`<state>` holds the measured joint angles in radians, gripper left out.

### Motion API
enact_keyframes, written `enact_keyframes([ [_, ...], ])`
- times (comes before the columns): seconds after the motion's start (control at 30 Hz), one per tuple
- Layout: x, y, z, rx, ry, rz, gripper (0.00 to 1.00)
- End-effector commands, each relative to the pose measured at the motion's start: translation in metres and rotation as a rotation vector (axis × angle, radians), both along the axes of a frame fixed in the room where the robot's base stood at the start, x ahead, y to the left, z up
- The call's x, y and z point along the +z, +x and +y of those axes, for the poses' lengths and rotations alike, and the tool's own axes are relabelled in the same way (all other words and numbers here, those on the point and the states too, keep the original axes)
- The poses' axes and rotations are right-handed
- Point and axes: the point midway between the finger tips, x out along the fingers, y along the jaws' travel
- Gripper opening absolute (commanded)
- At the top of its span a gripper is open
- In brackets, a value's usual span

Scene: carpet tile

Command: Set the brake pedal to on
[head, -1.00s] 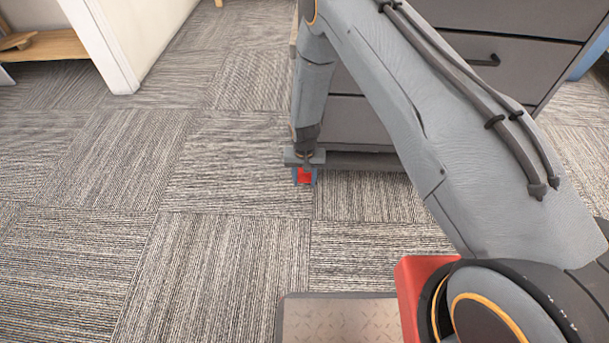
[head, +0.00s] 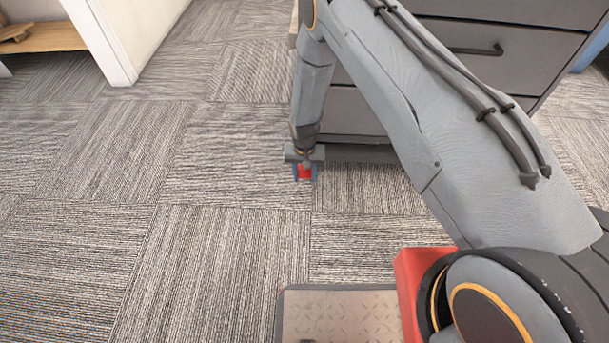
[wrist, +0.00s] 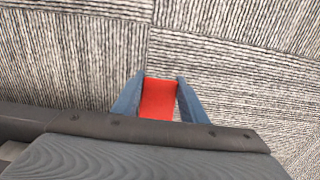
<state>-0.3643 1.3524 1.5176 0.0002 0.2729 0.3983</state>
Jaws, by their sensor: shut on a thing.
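The red brake pedal (wrist: 159,98) sits between the two blue fingers of my gripper (wrist: 159,92) in the wrist view. In the head view the pedal (head: 304,172) shows as a small red patch low at the front left corner of a grey drawer cabinet. My gripper (head: 304,175) is shut on it there, pointing down close to the carpet. The wrist and fingers hide part of the pedal and its mount. I cannot tell its exact tilt.
The grey drawer cabinet (head: 500,85) stands behind my arm, with dark bar handles. A white wall end (head: 115,50) and a wooden shelf (head: 45,38) are at the upper left. The carpet (head: 130,200) to the left is clear.

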Motion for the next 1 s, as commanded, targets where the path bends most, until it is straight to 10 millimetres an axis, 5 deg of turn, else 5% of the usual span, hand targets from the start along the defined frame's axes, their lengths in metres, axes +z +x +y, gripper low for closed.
enact_keyframes([
  [0.1,-0.001,0.000,0.000,0.000,0.000,0.001,0.00],
  [0.13,-0.001,0.000,0.000,0.000,0.000,0.000,0.44],
  [0.23,0.000,0.000,0.000,0.000,0.000,0.000,0.58],
  [0.57,0.004,0.001,0.000,0.000,0.001,-0.001,0.58],
  [1.0,0.068,0.000,0.001,0.001,0.001,-0.002,0.58],
])
